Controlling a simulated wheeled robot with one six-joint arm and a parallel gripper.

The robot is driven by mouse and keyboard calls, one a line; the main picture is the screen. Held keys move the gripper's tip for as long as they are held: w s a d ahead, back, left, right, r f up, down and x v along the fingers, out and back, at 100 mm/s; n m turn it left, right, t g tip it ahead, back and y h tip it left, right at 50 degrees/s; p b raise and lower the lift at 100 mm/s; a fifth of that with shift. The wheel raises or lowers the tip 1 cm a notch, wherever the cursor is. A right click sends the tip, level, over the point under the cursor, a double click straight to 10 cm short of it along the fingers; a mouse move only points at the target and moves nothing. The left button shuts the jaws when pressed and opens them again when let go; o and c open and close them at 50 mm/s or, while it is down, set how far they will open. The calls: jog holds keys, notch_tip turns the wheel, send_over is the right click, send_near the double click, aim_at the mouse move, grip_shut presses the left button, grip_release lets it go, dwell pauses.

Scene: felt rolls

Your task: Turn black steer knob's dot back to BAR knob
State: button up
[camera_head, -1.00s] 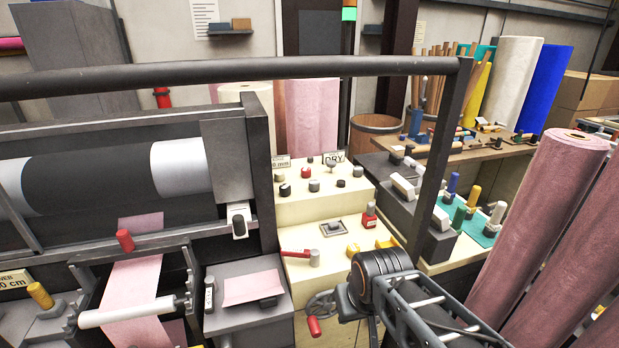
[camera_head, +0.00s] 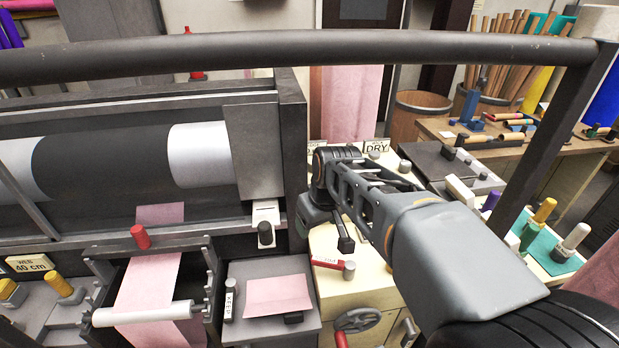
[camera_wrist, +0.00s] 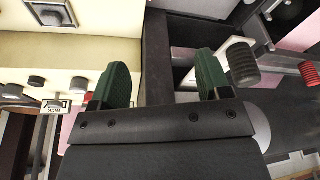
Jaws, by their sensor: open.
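A ribbed black knob (camera_head: 265,234), which looks like the steer knob, sits on a white plate (camera_head: 265,212) at the right end of the roller machine. The same knob (camera_wrist: 243,63) shows in the wrist view, just right of my right finger and apart from it. No dot can be made out on it. My gripper (camera_wrist: 161,82) is open and empty, with its two green fingers apart over the dark machine post. In the head view my arm hides part of the cream control panel (camera_head: 326,240). I cannot tell which knob is the BAR knob.
The dark post (camera_wrist: 158,60) lies between my fingers in the wrist view. Several dark knobs (camera_wrist: 36,81) stand on the cream panel at left. A red lever (camera_head: 328,263) and a handwheel (camera_head: 357,320) are below my gripper. A black rail (camera_head: 250,55) crosses above.

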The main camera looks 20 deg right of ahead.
jog(key=w+d+r+n+y+p, duration=0.1)
jog(key=w+d+r+n, duration=0.15)
jog(key=w+d, duration=0.55)
jog(key=w+d+r+n+y+p, duration=0.15)
jog(key=w+d+n, duration=0.35)
jog(key=w, duration=0.6)
jog(key=shift+m, duration=0.45)
jog(key=x, duration=0.8)
jog(key=p+x, duration=0.1)
jog(key=x, duration=0.3)
jog(key=shift+w+d+f, duration=0.1)
jog(key=shift+d+f, duration=0.1)
jog(key=shift+f, duration=0.2)
jog(key=shift+c, duration=0.5)
jog(key=c, duration=0.8)
jog(key=shift+d, duration=0.15)
